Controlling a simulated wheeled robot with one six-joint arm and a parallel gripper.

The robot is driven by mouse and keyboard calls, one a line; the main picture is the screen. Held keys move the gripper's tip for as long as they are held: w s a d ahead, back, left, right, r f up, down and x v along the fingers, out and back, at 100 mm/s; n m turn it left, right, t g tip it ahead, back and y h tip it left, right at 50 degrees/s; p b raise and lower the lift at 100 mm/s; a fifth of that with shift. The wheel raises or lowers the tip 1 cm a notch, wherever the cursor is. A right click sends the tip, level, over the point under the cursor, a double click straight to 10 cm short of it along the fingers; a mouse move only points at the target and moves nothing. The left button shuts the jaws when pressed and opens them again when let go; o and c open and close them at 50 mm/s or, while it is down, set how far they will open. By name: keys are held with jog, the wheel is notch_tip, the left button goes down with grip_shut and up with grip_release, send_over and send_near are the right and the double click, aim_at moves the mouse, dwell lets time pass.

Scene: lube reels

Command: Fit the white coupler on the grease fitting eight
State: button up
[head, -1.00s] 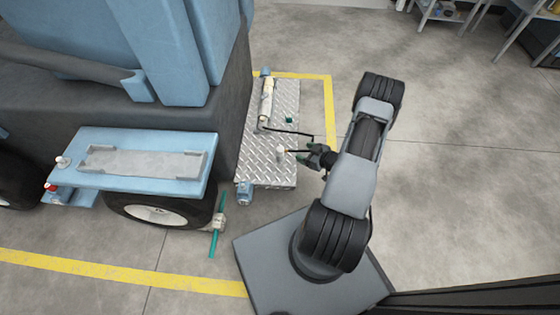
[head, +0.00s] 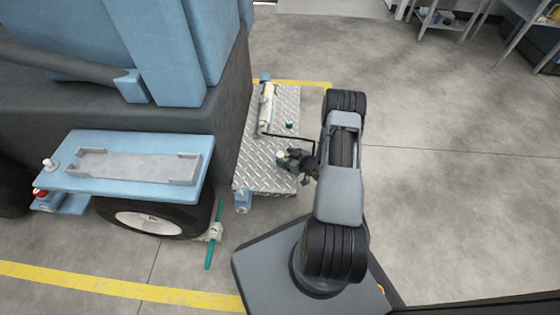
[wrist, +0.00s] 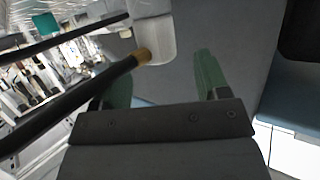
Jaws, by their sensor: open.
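The white coupler (wrist: 152,32) is at the top centre of the wrist view, just beyond my fingertips and roughly between them. A black hose with a brass-coloured end (wrist: 142,57) meets its lower left side. In the head view a small pale piece (head: 281,155), likely the coupler, shows at my gripper (head: 297,160), over the tread plate. My gripper, with two green fingers (wrist: 162,66), is open. I cannot tell whether the fingers touch the coupler. I cannot pick out grease fitting eight in either view.
The tread plate (head: 258,176) carries a pale cylinder (head: 267,104) with a black hose. A blue machine with a step (head: 80,178) and wheel (head: 150,219) stands left. A teal bar (head: 214,240) is beside the wheel. Open floor (head: 440,200) lies right.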

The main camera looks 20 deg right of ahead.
aim_at(282, 155)
jog(key=shift+b+x, duration=0.55)
jog(key=shift+x, duration=1.25)
jog(key=c, duration=1.1)
